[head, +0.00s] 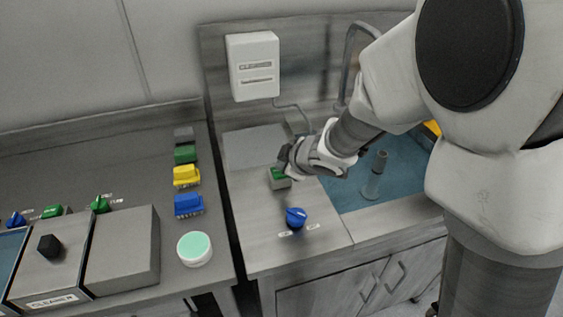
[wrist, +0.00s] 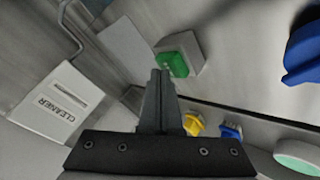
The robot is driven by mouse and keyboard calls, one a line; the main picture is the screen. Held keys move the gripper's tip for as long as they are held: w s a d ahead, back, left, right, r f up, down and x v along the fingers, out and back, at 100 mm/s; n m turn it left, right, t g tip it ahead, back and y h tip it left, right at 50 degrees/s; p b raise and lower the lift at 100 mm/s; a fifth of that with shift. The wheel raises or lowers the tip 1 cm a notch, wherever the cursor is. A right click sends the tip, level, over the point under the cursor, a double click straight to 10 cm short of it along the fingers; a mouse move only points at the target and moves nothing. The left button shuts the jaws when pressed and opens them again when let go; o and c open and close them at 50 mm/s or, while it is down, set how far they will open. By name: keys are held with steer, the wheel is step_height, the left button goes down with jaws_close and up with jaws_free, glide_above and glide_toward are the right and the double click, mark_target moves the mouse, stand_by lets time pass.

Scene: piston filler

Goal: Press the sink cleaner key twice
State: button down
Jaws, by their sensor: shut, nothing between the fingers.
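The sink cleaner key appears to be the green key (head: 277,172) on a small grey block on the counter beside the sink. It also shows in the wrist view (wrist: 176,65), just beyond my fingertips. My gripper (head: 284,163) is shut and empty, and its tips (wrist: 160,73) point at the near edge of the green key. I cannot tell whether they touch it. My gripper partly covers the key in the head view. A white wall box marked CLEANER (head: 253,66) hangs behind the counter; it also shows in the wrist view (wrist: 60,104).
A blue knob (head: 295,217) stands on the counter in front of the key. The blue sink basin (head: 350,192) with a tap (head: 353,50) is to the right. Across a gap to the left are yellow (head: 186,175) and blue (head: 188,204) keys and a round mint-topped button (head: 194,248).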

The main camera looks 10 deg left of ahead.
steer(key=shift+f, duration=0.35)
steer(key=shift+r, duration=0.1)
stand_by(0.4)
steer(key=shift+r+p, duration=1)
steer(key=shift+r, duration=0.15)
step_height(320, 180, up, 5)
steer(key=p, duration=0.5)
steer(key=shift+r, duration=0.1)
steer(key=shift+w+d, duration=0.1)
steer(key=shift+d, duration=0.05)
stand_by(1.9)
